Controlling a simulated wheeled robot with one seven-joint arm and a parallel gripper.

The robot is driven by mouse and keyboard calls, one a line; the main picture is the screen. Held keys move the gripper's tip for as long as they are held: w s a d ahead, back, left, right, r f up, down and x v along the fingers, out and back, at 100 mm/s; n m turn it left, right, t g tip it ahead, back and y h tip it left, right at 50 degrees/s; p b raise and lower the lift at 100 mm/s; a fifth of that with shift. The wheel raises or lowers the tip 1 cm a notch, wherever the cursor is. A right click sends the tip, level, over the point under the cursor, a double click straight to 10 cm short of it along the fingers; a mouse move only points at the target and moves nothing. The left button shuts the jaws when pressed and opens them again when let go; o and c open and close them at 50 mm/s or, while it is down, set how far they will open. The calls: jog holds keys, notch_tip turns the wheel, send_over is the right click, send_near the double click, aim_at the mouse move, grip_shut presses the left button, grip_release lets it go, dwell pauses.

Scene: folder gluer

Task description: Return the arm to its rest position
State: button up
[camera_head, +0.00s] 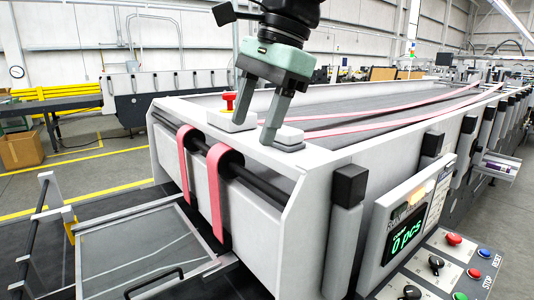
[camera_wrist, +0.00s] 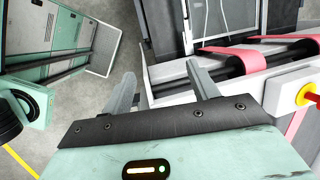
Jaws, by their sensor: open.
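My gripper (camera_head: 253,130) hangs from the top of the head view, its green body tilted and its two grey fingers pointing down. The fingers are spread apart with nothing between them. They show in front of the near end of the folder gluer (camera_head: 260,195), by the red button and a pale block; whether they touch the machine I cannot tell. In the wrist view, my gripper (camera_wrist: 160,70) shows two separated fingers over grey floor and the machine's edge. The upper part of my arm is cut off by the frame.
A red emergency button (camera_head: 229,100) stands on the machine's end; it also shows in the wrist view (camera_wrist: 308,94). Pink belts (camera_head: 212,190) wrap a dark roller. A control panel (camera_head: 435,265) is at lower right. A cardboard box (camera_head: 21,149) sits on open floor at left.

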jog(key=s+d+f+n+h+b, duration=0.1)
jog(key=s+d+f+n, duration=0.4)
jog(key=f, duration=0.5)
jog(key=s+d+f+n+h+b, duration=0.1)
jog(key=s+d+f+n+b, duration=0.2)
jog(key=f, duration=0.8)
jog(key=s+d+f+n+h+b, duration=0.1)
jog(key=s+d+f+n+b, duration=0.1)
jog(key=s+d+f+n, duration=0.6)
jog(key=s+f+n, duration=0.2)
jog(key=s+f, duration=0.1)
jog(key=s, duration=0.1)
jog(key=shift+f+b, duration=0.25)
jog(key=shift+b, duration=0.15)
dwell(1.1)
